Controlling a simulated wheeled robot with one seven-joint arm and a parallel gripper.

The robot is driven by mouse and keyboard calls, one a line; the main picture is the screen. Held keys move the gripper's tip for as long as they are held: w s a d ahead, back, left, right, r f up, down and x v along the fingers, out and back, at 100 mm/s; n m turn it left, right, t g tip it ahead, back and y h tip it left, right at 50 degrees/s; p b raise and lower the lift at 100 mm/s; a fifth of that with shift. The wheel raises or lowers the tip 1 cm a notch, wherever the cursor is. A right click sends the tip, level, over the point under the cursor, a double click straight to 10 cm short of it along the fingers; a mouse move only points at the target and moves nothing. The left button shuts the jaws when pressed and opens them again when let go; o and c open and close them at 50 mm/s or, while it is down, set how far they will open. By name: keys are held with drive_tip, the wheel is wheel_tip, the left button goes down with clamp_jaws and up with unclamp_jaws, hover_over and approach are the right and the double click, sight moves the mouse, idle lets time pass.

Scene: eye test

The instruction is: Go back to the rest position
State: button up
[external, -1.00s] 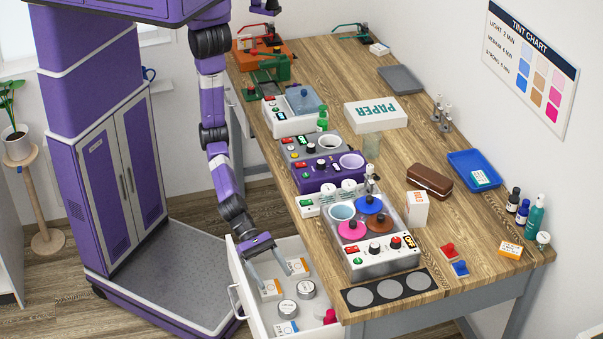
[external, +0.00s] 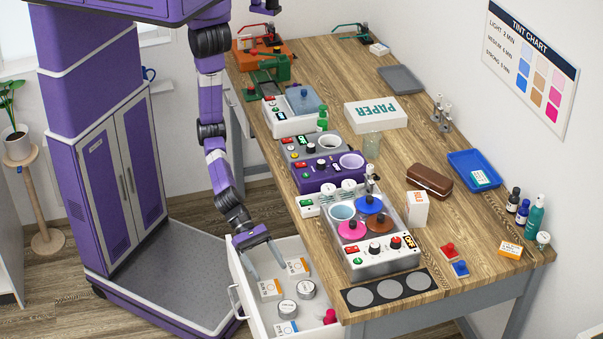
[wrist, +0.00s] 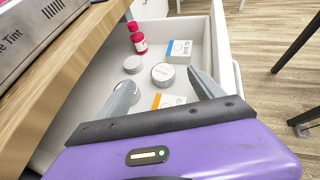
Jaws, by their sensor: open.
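My gripper (external: 268,266) hangs over the open drawer (external: 241,288) at the table's near left end. Its two grey fingers are spread, with nothing between them. In the wrist view my gripper (wrist: 162,92) points into the drawer (wrist: 216,45). Below it lie white boxes with orange labels (external: 298,266), round silver-grey tins (external: 306,289), a white box with a blue label (external: 285,327) and a pink-red bottle (external: 330,317). In the wrist view one orange-labelled box (wrist: 168,101) shows partly between the fingers, apart from them as far as I can tell.
The wooden table (external: 440,215) stands right of my arm, its edge close to the gripper. A steel tint unit (external: 385,265) and a purple heater (external: 327,176) stand along that edge. A black strip with grey discs (external: 390,289) lies at the near corner.

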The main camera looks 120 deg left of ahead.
drive_tip(key=shift+d+r+n+h, duration=0.15)
drive_tip(key=shift+d+r+n, duration=0.05)
drive_tip(key=shift+n, duration=0.35)
drive_tip(key=shift+d+r+n+h, duration=0.15)
drive_tip(key=shift+d+n, duration=0.05)
drive_tip(key=shift+n, duration=0.35)
drive_tip(key=s+a+r+n+t+h, duration=0.3)
drive_tip(key=a+r+n, duration=0.4)
drive_tip(key=n, duration=0.9)
drive_tip(key=s+a+r+n+y+b, duration=0.1)
drive_tip(key=s+a+r+n+y, duration=0.3)
drive_tip(key=s+a+n, duration=0.6)
drive_tip(key=s+a+r+n+t+y, duration=0.1)
drive_tip(key=s+a+r+n+y, duration=0.4)
drive_tip(key=s+a+n, duration=0.4)
drive_tip(key=a+r+n, duration=0.1)
drive_tip(key=a+n, duration=0.3)
drive_tip(key=a, duration=0.4)
drive_tip(key=shift+s+r+b, duration=0.25)
drive_tip(key=shift+s+b, duration=0.1)
